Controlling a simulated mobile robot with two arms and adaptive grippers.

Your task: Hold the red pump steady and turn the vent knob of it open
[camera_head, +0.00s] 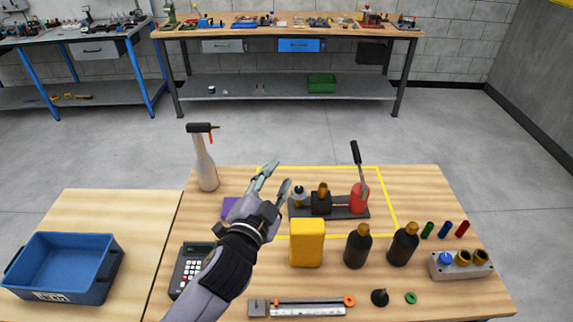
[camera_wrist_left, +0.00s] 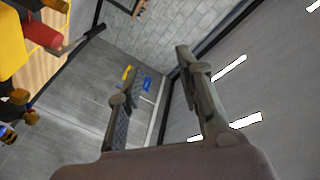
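The red pump (camera_head: 359,198) stands upright at the right end of a dark base plate (camera_head: 330,212) on the wooden table. A black lever handle (camera_head: 355,152) rises from it, tilted to the left. The vent knob is too small to tell apart. My left gripper (camera_head: 277,177) is open and empty, raised above the table to the left of the base plate, apart from the pump. In the left wrist view its two fingers (camera_wrist_left: 155,62) stand wide apart, and the red pump (camera_wrist_left: 38,32) shows at the upper left. My right gripper is not in view.
A yellow container (camera_head: 306,244) and dark bottles (camera_head: 357,248) stand in front of the plate. A white spray bottle (camera_head: 206,170) stands at the back left. The table right of the pump is fairly clear.

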